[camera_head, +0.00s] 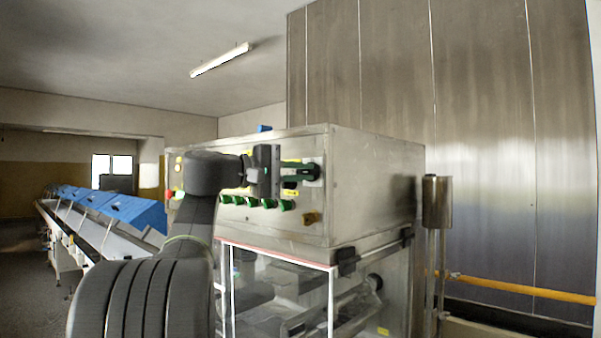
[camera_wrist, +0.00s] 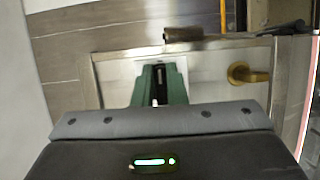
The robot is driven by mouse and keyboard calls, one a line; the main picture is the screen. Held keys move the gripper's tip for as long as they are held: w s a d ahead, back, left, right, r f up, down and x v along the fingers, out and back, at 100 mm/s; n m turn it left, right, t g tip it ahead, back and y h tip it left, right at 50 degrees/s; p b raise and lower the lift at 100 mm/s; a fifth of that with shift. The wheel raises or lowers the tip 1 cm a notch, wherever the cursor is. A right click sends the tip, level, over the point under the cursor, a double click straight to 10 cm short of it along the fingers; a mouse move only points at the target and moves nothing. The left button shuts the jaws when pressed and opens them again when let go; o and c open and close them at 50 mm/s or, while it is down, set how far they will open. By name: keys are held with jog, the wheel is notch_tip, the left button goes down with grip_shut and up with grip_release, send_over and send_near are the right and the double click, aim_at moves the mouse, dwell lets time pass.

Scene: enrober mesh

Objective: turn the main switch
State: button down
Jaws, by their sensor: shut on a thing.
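The main switch shows on the front panel of the steel machine; its pale plate (camera_head: 316,163) is near the panel's upper right corner. In the wrist view the pale plate (camera_wrist: 118,82) lies behind the fingers and a narrow dark handle (camera_wrist: 158,88) stands between them. My gripper (camera_head: 306,172) reaches the panel from the left with its green fingers at the switch. In the wrist view my gripper (camera_wrist: 159,72) is shut on the handle. The fingers cover much of the switch, so its exact angle is hard to tell.
Several green buttons (camera_head: 268,203) sit on the panel below my gripper. A brass-coloured knob (camera_head: 310,218) is below the switch and also shows in the wrist view (camera_wrist: 246,74). A clear guarded enclosure (camera_head: 285,285) is underneath. A conveyor with blue covers (camera_head: 135,210) runs at the left.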

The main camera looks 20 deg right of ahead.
jog(key=shift+f, duration=0.1)
jog(key=c, duration=1.5)
grip_release()
jog(key=shift+o, duration=0.2)
jog(key=shift+a, duration=0.1)
jog(key=a+b, duration=0.2)
jog(key=a, duration=1.1)
jog(key=shift+a, duration=0.35)
jog(key=d+p, duration=0.2)
jog(key=d, duration=1.2)
jog(key=shift+a, duration=0.1)
